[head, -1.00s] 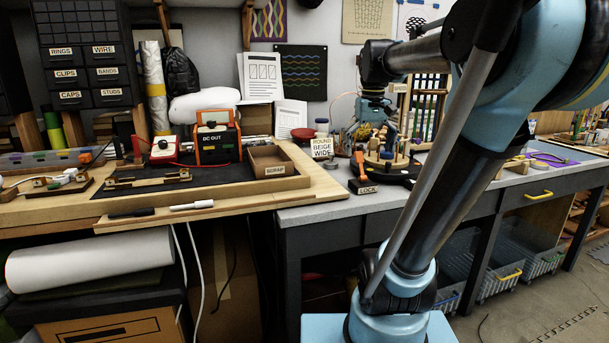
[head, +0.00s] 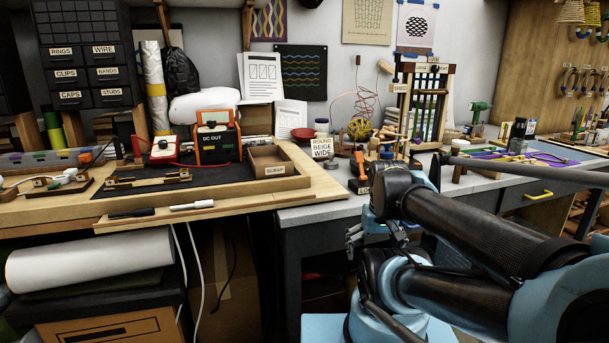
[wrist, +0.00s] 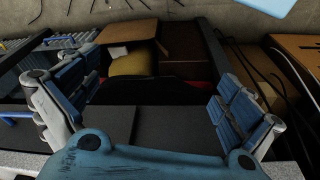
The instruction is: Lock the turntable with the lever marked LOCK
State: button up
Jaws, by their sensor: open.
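The lever with the orange handle (head: 360,162) stands upright near the left end of the grey bench. Its LOCK label shows in the earlier head frame and is mostly hidden now. The turntable is largely hidden behind my folded arm; a few wooden pegs (head: 374,148) show above the arm. My gripper (head: 354,240) hangs in front of the bench's front edge, below and nearer than the lever. In the wrist view my gripper (wrist: 148,92) has its two fingers spread wide with nothing between them. Neither lever nor turntable shows in the wrist view.
A card reading ROUND BEIGE WIDE (head: 321,149) stands left of the lever. The scrap tray (head: 270,160) is on the wooden bench further left. A wire-coil stand (head: 360,105) is behind. The wrist view shows an open cardboard box (wrist: 128,32) low down.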

jog(key=shift+w+r, duration=0.1)
jog(key=c, duration=0.7)
jog(key=shift+w+r, duration=0.2)
jog(key=shift+r, duration=0.15)
jog(key=c, duration=0.5)
jog(key=w+r, duration=0.1)
jog(key=r, duration=0.1)
jog(key=w+r, duration=0.2)
jog(key=shift+r, duration=0.15)
grip_shut()
jog(key=w+r+n+g, duration=0.2)
jog(key=w+r, duration=1.2)
jog(key=w, duration=0.1)
jog(key=w+a+r+g, duration=0.1)
jog(key=w+r, duration=0.2)
jog(key=w, duration=0.8)
jog(key=w+a+r+n+g, duration=0.1)
jog(key=w+r, duration=0.3)
jog(key=w, duration=0.8)
jog(key=shift+w+a+r+h, duration=0.15)
jog(key=shift+w+a+h, duration=0.15)
jog(key=shift+a, duration=0.1)
